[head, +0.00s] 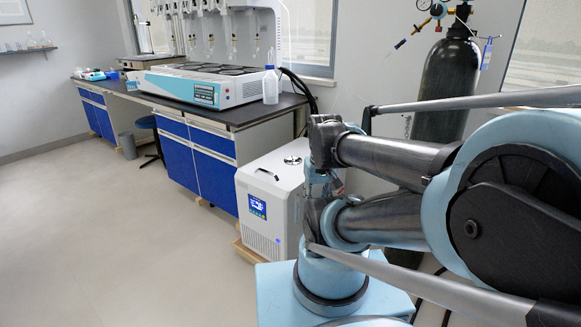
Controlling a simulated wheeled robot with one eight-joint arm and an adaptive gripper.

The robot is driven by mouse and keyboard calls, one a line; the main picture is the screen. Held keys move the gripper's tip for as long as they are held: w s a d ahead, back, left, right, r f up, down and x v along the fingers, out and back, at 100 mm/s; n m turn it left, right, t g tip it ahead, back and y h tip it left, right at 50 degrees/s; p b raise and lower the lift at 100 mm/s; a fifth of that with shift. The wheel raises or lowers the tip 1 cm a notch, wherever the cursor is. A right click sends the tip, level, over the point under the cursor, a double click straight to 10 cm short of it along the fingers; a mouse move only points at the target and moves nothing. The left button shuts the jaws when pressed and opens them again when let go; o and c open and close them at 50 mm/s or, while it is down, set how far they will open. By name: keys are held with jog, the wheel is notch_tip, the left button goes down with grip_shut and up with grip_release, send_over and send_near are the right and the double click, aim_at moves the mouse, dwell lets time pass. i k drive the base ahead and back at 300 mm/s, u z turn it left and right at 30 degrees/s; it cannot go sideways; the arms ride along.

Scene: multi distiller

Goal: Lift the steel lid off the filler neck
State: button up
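A white floor-standing chiller box (252,215) with a small lit blue screen stands right of the blue bench cabinets. On its top is a small round steel-grey lid (292,160), seen at a shallow angle; the filler neck under it cannot be made out. A dark handle-like part lies on the top nearer its front left edge. My folded arm stands close to the right of the box and covers part of its right side. I cannot make out my gripper's fingers anywhere in this view.
The lab bench (238,115) behind the box carries a multi-place distiller (190,85) and a white wash bottle (270,86). A dark gas cylinder (447,80) stands at the back right. A stool (146,123) and a grey bin (128,146) are by the bench. The floor (100,240) at left is clear.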

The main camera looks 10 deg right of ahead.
aim_at(292, 160)
jog(key=k, duration=1.15)
jog(key=z, duration=0.4)
jog(key=i, duration=2.1)
jog(key=u, duration=0.15)
